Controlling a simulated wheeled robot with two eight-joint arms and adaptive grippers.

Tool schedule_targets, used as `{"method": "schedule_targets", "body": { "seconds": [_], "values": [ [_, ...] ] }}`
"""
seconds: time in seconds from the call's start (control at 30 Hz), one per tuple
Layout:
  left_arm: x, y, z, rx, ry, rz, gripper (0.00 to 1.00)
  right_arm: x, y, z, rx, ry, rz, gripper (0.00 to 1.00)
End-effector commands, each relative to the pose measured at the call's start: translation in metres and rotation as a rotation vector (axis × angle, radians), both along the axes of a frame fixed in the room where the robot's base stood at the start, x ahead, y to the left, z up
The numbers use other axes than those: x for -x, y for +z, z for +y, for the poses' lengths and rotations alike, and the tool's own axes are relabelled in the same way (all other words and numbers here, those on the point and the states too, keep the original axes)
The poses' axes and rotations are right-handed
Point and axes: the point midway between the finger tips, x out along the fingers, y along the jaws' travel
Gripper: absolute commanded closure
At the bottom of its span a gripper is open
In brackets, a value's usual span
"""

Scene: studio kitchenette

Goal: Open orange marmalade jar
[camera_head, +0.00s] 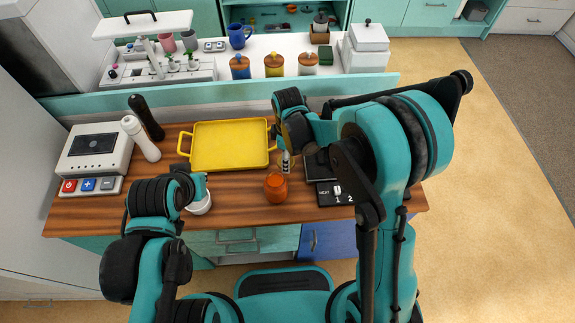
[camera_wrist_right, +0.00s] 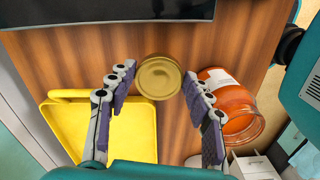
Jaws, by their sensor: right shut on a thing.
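The marmalade jar (camera_head: 276,188) stands on the wooden counter, orange, with its lid off; in the right wrist view the jar (camera_wrist_right: 228,100) shows a white label, to the right of my fingers. My right gripper (camera_head: 286,166) is above the counter, behind the jar and apart from it. In the wrist view, my right gripper (camera_wrist_right: 158,76) is shut on a round gold lid (camera_wrist_right: 158,80), held between its fingertips. The lid is hidden in the head view. My left gripper (camera_head: 198,186) is over a small white bowl (camera_head: 200,206); its fingers are too hidden to read.
A yellow tray (camera_head: 228,147) lies on the counter left of my right gripper. A white bottle (camera_head: 141,139), a black bottle (camera_head: 147,117) and a white button device (camera_head: 95,153) stand at left. A dark display (camera_head: 327,194) is right of the jar. Front counter near the jar is clear.

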Motion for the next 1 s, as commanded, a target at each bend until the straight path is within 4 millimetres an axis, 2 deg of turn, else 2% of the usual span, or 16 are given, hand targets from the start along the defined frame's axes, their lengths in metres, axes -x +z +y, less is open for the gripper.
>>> {"method": "schedule_targets", "body": {
  "seconds": [0.27, 0.67, 0.7, 0.77, 1.0],
  "values": [
    [0.000, -0.017, 0.000, 0.000, 0.000, 0.000, 1.00, 0.000, -0.039, 0.000, 0.000, 0.000, 0.000, 0.58],
    [0.000, -0.021, 0.000, 0.000, 0.000, 0.000, 1.00, 0.000, -0.043, 0.000, 0.000, 0.000, 0.000, 0.58],
    [0.000, -0.020, 0.000, 0.000, 0.000, 0.000, 1.00, 0.000, -0.042, 0.000, 0.000, 0.001, 0.000, 0.41],
    [0.000, -0.019, 0.000, 0.000, 0.000, 0.000, 1.00, 0.000, -0.042, 0.000, 0.000, 0.001, 0.000, 0.29],
    [0.000, -0.019, 0.000, 0.000, 0.000, 0.000, 1.00, 0.000, -0.042, 0.000, 0.000, 0.001, 0.000, 0.29]
  ]
}}
